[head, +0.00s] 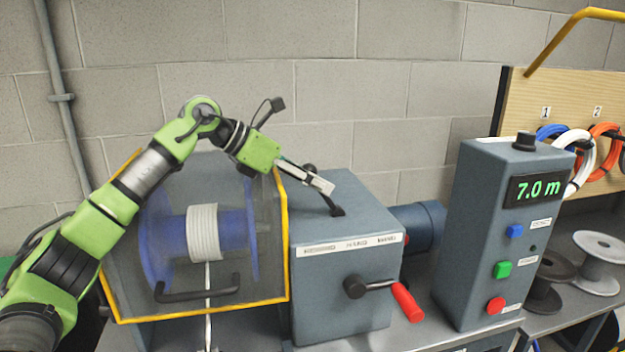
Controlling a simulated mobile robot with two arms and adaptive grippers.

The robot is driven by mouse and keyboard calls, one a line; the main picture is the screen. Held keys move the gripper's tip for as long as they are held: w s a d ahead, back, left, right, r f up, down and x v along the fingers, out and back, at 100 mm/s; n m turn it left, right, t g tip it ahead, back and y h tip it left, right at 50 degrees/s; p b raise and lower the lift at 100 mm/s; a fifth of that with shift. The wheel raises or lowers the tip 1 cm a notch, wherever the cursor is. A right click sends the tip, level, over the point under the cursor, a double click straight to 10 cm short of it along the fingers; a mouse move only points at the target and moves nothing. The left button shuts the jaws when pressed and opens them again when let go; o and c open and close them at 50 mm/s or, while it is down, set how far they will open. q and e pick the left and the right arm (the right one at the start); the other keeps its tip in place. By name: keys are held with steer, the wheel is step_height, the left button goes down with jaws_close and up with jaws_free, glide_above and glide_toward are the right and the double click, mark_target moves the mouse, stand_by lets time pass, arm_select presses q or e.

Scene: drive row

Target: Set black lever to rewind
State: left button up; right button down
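The black lever (327,203) stands on top of the grey gear housing (345,288), leaning up and to the left from its black foot. My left gripper (318,183) is at the lever, its fingers crossing in front of the upper shaft just below the dark knob. I cannot tell whether the fingers touch or grip it. A white label strip (352,244) runs along the housing's front top edge; its middle word looks like HAND, and the outer words are too small to read surely. My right gripper is not in view.
A guarded blue drum with a white cable reel (203,233) is left of the housing. A red-handled crank (406,301) sticks out in front. A control box (490,235) reading 7.0 m stands right, with blue, green and red buttons. Empty spools (598,265) lie farther right.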

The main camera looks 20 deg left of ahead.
arm_select(q)
steer(key=v, duration=1.2)
steer(key=shift+s, duration=0.1)
